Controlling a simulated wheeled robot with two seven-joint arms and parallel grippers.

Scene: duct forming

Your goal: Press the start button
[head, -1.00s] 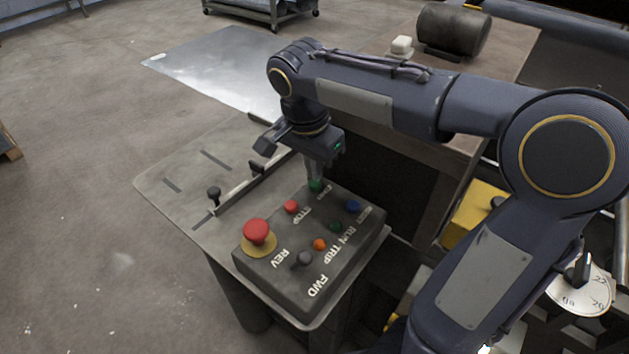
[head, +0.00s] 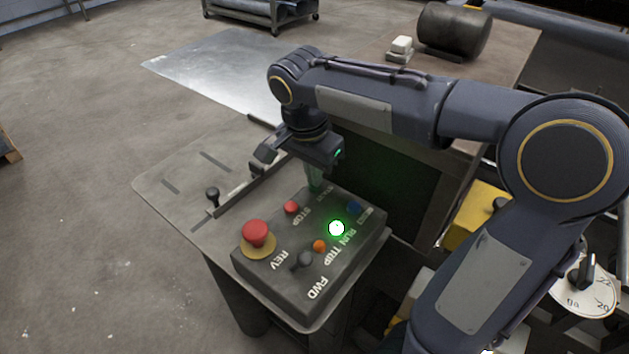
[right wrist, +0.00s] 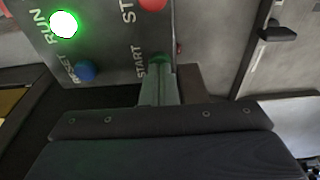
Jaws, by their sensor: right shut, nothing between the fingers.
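The control box (head: 290,290) sits on the near end of the grey table. My right gripper (head: 315,184) points down at the START button, shut and empty, with its fingertips over it. In the right wrist view the fingertips (right wrist: 160,68) are at the START label and hide most of the green button; contact cannot be told for sure. The RUN lamp (head: 336,228) glows bright green and also shows lit in the right wrist view (right wrist: 64,24). The red STOP button (head: 291,207) is beside the fingers. My left gripper is not in view.
A red mushroom button (head: 256,233) stands tall on the box, near a black selector knob (head: 303,260), an orange trip lamp (head: 319,246) and a blue RESET button (head: 354,208). A metal sheet (head: 215,70) lies behind. A black-knobbed lever (head: 213,194) rises left of the box.

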